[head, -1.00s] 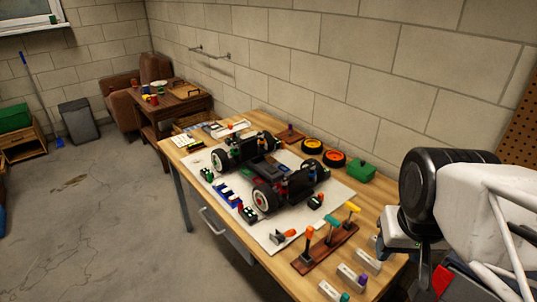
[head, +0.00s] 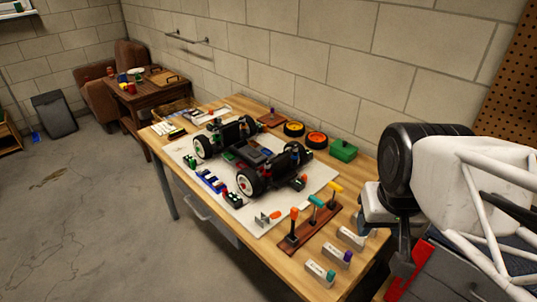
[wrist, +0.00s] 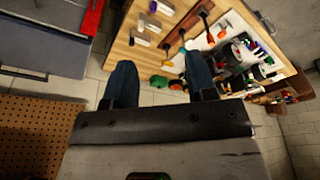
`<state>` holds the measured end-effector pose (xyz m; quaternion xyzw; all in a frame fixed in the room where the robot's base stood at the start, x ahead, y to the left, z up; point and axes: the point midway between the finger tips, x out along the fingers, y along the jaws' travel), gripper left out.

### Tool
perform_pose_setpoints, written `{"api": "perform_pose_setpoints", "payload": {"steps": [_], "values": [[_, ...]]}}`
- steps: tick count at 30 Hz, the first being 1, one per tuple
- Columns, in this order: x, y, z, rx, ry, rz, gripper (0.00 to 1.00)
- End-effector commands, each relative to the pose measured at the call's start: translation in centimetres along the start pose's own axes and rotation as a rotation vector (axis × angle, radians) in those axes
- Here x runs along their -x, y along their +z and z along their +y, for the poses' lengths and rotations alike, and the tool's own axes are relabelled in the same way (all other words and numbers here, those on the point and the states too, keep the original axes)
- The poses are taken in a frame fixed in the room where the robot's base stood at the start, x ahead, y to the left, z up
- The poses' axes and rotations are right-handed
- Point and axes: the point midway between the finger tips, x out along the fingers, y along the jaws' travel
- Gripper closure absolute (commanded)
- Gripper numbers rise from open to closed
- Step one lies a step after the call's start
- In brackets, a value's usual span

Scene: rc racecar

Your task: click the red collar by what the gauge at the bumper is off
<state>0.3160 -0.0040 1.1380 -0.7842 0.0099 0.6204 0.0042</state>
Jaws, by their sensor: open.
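The RC car chassis (head: 262,155), dark with white-rimmed wheels, stands on a white mat (head: 262,227) on the wooden workbench (head: 268,262) in the head view. It also shows at the right of the wrist view (wrist: 238,52). The red collar and the bumper gauge are too small to make out with certainty. A small grey piece with an orange part (head: 270,217) lies on the mat near the car's closer end. My gripper (wrist: 162,78) is open and empty in the wrist view, its two blue fingers well above and apart from the bench.
A rack of colored-handled tools (head: 296,242) and several labelled blocks (head: 320,272) line the bench's near end. Two orange-rimmed wheels (head: 305,135) and a green box (head: 343,150) lie behind the car. A pegboard (wrist: 40,130) and red-edged grey cabinet (wrist: 45,45) flank the bench.

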Motion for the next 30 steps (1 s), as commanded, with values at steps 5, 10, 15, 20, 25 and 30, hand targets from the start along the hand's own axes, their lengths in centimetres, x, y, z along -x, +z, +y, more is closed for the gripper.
{"api": "perform_pose_setpoints", "payload": {"steps": [5,10,15,20,25,30], "values": [[0.0,-0.3,-0.1,-0.006,0.000,-0.002,0.43],[-0.1,-1.7,-0.3,-0.033,-0.002,-0.009,0.43],[-0.3,-4.2,-0.9,-0.085,-0.005,-0.022,0.43],[-0.8,-7.3,-1.6,-0.152,-0.006,-0.039,0.43],[-1.6,-10.6,-2.6,-0.223,-0.006,-0.054,0.43],[-2.7,-13.9,-3.7,-0.294,-0.004,-0.071,0.43]]}}
